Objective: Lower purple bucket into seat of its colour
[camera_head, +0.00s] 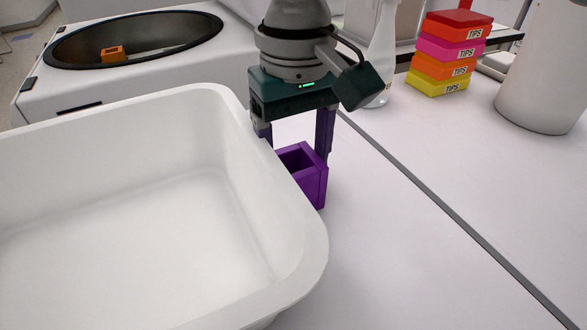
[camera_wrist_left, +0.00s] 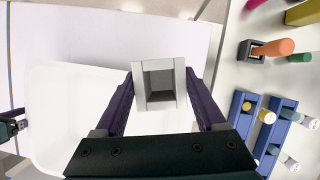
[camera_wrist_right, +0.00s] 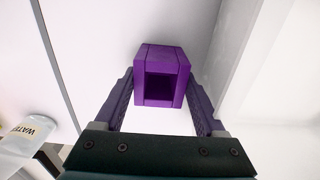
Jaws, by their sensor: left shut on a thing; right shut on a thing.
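My right gripper (camera_head: 293,142) is shut on the purple bucket (camera_head: 313,185), a square open-topped box just beyond the white basin's right rim. The basin rim hides part of it. In the right wrist view the purple bucket (camera_wrist_right: 160,52) sits between the fingertips of my right gripper (camera_wrist_right: 162,100). My left gripper (camera_wrist_left: 160,95) is shut on a grey square bucket (camera_wrist_left: 155,72), seen only in the left wrist view. A round dark-rimmed bowl (camera_head: 60,50) in a white machine stands at the upper left, with an orange bucket (camera_head: 113,53) inside. No purple seat shows.
The large white basin (camera_head: 215,100) fills the lower left of the head view. Stacked tip boxes (camera_head: 447,70), a bottle (camera_head: 383,60) and a white cylinder (camera_head: 545,70) stand at the back right. Blue racks (camera_wrist_left: 275,130) show in the left wrist view. The right worktop is clear.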

